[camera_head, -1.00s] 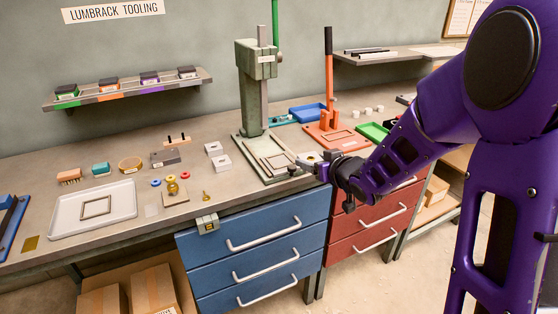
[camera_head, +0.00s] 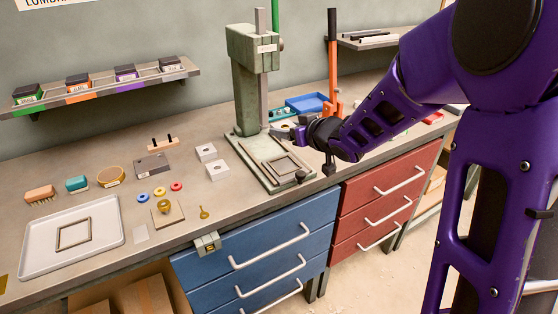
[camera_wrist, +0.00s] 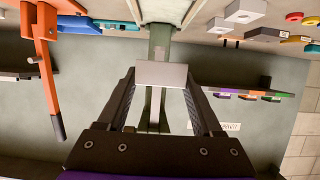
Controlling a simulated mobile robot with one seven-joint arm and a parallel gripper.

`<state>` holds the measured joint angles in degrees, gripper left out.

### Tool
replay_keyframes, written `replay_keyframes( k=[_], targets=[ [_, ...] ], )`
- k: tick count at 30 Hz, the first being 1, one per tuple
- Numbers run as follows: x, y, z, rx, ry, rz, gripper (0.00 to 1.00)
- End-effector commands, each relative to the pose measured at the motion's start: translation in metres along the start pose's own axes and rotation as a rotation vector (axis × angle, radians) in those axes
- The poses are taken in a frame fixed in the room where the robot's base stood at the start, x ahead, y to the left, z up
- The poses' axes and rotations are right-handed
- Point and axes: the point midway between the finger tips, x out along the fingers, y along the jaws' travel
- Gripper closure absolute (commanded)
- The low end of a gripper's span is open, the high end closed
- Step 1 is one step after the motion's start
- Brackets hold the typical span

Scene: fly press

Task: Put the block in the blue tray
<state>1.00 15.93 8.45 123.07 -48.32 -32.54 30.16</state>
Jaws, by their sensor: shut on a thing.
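My gripper (camera_head: 291,133) is in front of the green press, above its base plate. In the wrist view my gripper (camera_wrist: 160,85) is shut on a plain light-grey block (camera_wrist: 162,74), held crosswise between the two fingertips. In the head view the block is too small and too blended with the fingers to make out clearly. The blue tray (camera_head: 307,103) lies on the bench behind and to the right of my gripper, apart from it. A blue edge in the wrist view, at the upper left (camera_wrist: 78,25), looks like the same tray.
The green press (camera_head: 247,85) stands close to my gripper, with a frame (camera_head: 281,165) on its base. White blocks (camera_head: 216,170), a white tray (camera_head: 35,262) and small parts lie to the left.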

Motion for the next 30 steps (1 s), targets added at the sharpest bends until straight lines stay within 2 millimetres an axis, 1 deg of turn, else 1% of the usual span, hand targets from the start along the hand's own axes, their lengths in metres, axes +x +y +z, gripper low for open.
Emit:
replay_keyframes(
  k=[11,14,18,26,30],
  targets=[
    [0.000,0.000,0.000,0.000,0.001,0.000,1.00],
    [0.005,0.000,0.012,0.003,-0.001,0.000,1.00],
    [0.015,-0.001,0.035,0.002,-0.002,-0.002,1.00],
    [0.023,0.000,0.055,0.002,0.000,0.001,1.00],
    [0.032,-0.001,0.076,0.002,-0.002,-0.001,1.00]
  ],
)
